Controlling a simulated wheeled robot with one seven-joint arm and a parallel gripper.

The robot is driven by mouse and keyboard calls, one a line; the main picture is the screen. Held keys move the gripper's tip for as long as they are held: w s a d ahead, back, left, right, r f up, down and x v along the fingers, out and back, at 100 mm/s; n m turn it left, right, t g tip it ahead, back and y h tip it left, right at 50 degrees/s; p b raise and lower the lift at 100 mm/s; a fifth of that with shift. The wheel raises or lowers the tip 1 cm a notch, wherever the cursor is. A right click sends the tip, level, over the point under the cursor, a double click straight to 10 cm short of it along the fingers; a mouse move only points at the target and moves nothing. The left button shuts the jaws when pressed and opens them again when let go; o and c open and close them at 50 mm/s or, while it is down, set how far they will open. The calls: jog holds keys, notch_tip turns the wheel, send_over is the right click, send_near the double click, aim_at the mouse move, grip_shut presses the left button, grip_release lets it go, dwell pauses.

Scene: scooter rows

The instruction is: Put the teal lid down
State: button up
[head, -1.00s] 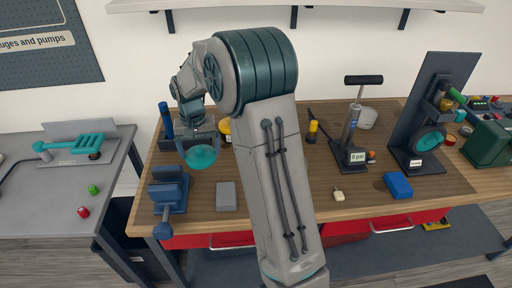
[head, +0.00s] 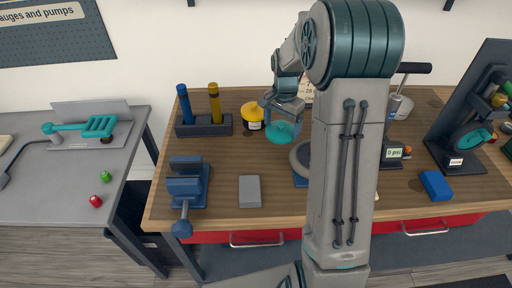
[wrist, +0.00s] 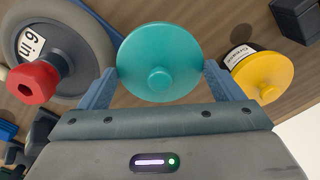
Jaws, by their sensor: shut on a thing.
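The teal lid (head: 283,133) is a round disc with a small knob. My gripper (wrist: 160,88) is shut on it, with one blue finger at each side of its rim in the wrist view. The lid (wrist: 158,50) appears held above the wooden bench (head: 225,160), though the exact gap is hard to judge. In the head view it is between a yellow-lidded jar (head: 252,110) on the left and a grey wheel (head: 299,158) partly hidden by my arm.
The wheel, labelled 6 in, has a red knob (wrist: 33,82) close to the left finger. A dark rack (head: 204,126) with blue and yellow tubes, a blue vise (head: 187,186) and a grey block (head: 250,191) are left. The bench between block and jar is clear.

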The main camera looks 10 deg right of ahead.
jog(key=p, duration=0.1)
send_over(256, 153)
notch_tip(256, 153, down, 4)
jog(key=shift+d+f, duration=0.15)
jog(key=shift+f, duration=0.1)
jog(key=shift+f+p, duration=0.25)
jog(key=shift+p, duration=0.05)
jog(key=shift+f+p, duration=0.45)
jog(key=shift+f, duration=1.4)
jog(key=shift+f, duration=0.15)
jog(key=o, duration=0.8)
jog(key=shift+c, duration=0.2)
